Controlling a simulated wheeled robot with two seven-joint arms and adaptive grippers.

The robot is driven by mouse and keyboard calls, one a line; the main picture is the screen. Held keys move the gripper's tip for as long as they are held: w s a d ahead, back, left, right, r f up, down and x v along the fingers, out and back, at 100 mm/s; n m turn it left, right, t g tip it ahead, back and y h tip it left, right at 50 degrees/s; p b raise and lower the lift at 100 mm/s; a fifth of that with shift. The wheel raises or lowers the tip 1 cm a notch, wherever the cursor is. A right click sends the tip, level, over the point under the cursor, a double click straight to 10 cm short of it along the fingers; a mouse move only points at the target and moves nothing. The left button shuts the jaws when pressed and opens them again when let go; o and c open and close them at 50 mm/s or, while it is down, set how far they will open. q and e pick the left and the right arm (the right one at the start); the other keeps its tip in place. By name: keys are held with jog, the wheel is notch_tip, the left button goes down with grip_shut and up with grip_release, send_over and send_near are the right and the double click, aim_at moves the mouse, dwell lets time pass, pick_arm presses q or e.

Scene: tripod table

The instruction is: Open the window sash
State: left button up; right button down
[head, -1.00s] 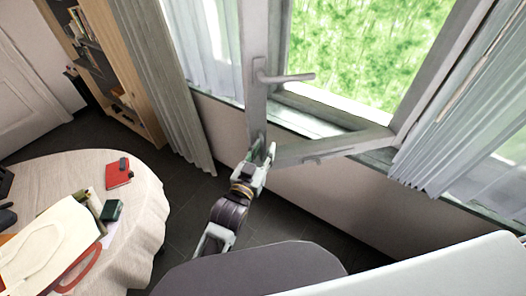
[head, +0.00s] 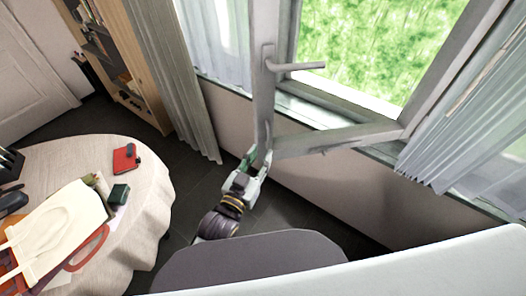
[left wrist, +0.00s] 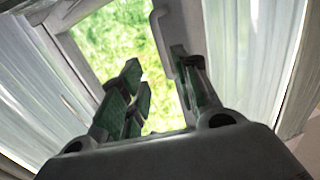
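The window sash (head: 264,110) is a grey frame standing swung inward, with a gap between it and the window's lower frame. Its lever handle (head: 295,66) points right, roughly level, in the head view. My left gripper (head: 257,157) is at the sash's lower free corner, its fingers spread; whether they touch the sash is unclear. In the left wrist view the green-padded fingers of my left gripper (left wrist: 165,95) are apart, with foliage between them. The sash handle (left wrist: 163,42) shows beyond, near the right finger. My right gripper is not in view.
A round table (head: 150,190) with a cream cloth, bag and red book stands at left. A bookcase (head: 115,60) is behind it. Curtains (head: 175,80) (head: 455,125) hang on both sides of the window. Dark floor lies open between table and wall.

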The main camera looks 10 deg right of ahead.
pick_arm(q)
jog(key=shift+v, duration=2.3)
jog(key=shift+c, duration=0.2)
